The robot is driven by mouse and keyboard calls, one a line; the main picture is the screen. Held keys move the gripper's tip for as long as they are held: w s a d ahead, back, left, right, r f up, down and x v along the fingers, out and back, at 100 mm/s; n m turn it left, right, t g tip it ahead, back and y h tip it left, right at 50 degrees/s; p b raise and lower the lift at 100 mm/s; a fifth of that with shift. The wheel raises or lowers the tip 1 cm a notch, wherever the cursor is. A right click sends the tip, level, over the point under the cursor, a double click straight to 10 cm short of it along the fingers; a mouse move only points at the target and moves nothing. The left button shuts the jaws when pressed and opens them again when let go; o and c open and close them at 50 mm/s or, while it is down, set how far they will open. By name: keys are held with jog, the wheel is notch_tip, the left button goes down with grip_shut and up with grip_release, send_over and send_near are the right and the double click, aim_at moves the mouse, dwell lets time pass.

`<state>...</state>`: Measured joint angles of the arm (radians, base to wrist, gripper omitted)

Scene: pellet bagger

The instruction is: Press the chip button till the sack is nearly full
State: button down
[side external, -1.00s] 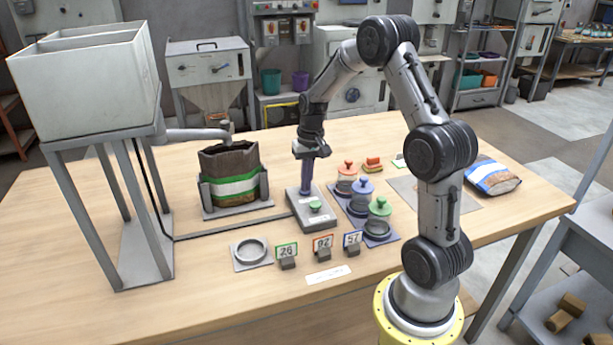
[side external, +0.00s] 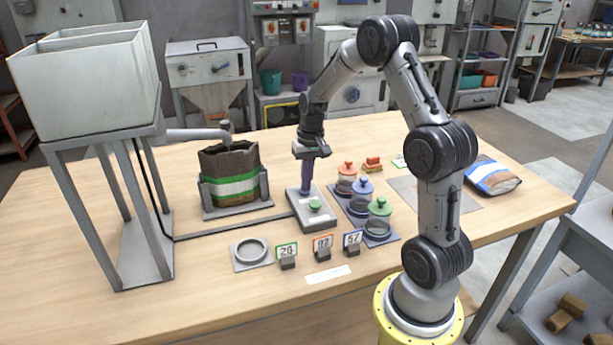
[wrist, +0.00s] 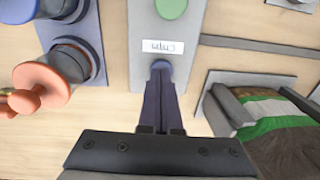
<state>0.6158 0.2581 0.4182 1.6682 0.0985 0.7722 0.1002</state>
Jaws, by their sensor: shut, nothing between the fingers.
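My gripper (side external: 306,192) is shut and empty, pointing straight down at the box's far end. In the wrist view its fingertips (wrist: 160,72) are at a blue button (wrist: 161,63) beside a small white label (wrist: 162,48); contact and pressing depth cannot be told. A brown sack (side external: 229,187) with a green and white band stands open in a grey holder (side external: 264,187) below the spout. It looks dark inside; its fill level is unclear.
A large hopper (side external: 85,85) on a stand is at the left, its spout (side external: 197,134) reaching over the sack. Knobbed jars (side external: 378,207) stand right of the box. Number cards (side external: 322,242) and a ring (side external: 251,250) are in front. A filled bag (side external: 492,177) lies at the right.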

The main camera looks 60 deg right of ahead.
jog(key=shift+s+a+f, duration=0.1)
jog(key=shift+s+f, duration=0.1)
jog(key=shift+f, duration=0.05)
notch_tip(320, 180, up, 14)
jog(key=shift+s+d+r, duration=0.25)
jog(key=shift+d, duration=0.15)
dwell(0.3)
jog(key=s+a+r+n+t, duration=0.1)
jog(key=s+a+r+n, duration=0.1)
jog(key=a+r, duration=0.45)
jog(key=s+a+r+n+t, duration=0.2)
jog(key=a+r, duration=0.1)
jog(key=a, duration=0.6)
jog(key=s+a+f+n+t, duration=0.1)
jog(key=s+a+f+n, duration=0.1)
jog(key=s, duration=0.5)
jog(key=s+a+f+n+t, duration=0.1)
jog(key=s+a+f+n, duration=0.2)
jog(key=s+a, duration=0.3)
jog(key=shift+s+f, duration=0.4)
jog(key=shift+f, duration=0.4)
